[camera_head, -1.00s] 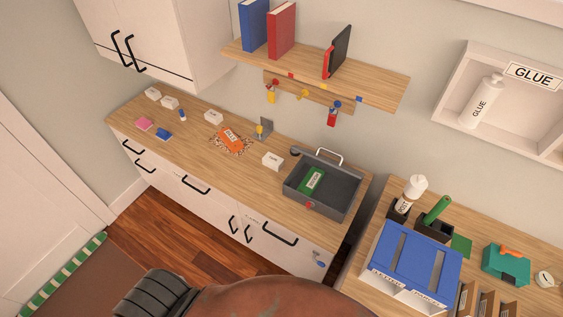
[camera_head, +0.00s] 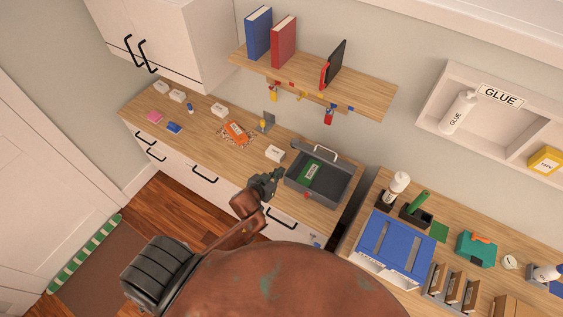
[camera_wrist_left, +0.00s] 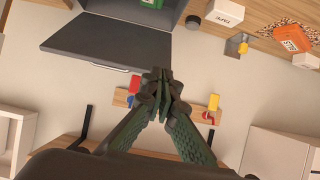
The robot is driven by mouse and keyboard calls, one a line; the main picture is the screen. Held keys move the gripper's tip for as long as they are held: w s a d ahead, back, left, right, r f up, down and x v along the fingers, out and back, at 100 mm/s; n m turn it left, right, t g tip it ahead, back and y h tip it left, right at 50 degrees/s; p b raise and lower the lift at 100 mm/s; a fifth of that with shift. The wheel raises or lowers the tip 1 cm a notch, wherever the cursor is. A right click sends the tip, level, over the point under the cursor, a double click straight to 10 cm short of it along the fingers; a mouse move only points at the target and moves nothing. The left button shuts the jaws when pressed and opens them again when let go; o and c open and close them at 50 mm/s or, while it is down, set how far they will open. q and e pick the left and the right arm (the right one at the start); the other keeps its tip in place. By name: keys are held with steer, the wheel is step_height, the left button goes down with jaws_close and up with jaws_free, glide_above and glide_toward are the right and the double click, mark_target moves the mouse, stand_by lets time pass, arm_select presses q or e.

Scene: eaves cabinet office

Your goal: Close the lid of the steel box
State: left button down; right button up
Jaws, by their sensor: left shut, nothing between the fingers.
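The grey steel box (camera_head: 333,194) stands on the wooden counter with its lid (camera_head: 312,159) open and tipped back towards the wall. A pale handle (camera_head: 325,152) shows on the lid's edge. A green packet (camera_head: 309,171) lies inside, and a red piece (camera_head: 307,195) is at the box front. My left gripper (camera_head: 276,176) is shut and empty, left of the box. In the left wrist view, the fingertips (camera_wrist_left: 160,78) overlap the edge of the dark lid (camera_wrist_left: 105,42); I cannot tell whether they touch it. My right gripper is not in view.
A white tape box (camera_head: 275,153) stands left of the steel box. A shelf (camera_head: 365,98) with books and hanging keys is above. A blue-topped sorter (camera_head: 395,243) is on the right-hand table.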

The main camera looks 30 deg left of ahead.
arm_select(q)
step_height(320, 180, up, 4)
steer(key=f, duration=0.1)
steer(key=b, duration=0.8)
glide_above(302, 147)
steer(key=shift+s+r, duration=0.15)
step_height(302, 147, down, 3)
steer(key=shift+b, duration=0.5)
steer(key=shift+f, duration=0.6)
steer(key=shift+s, duration=0.1)
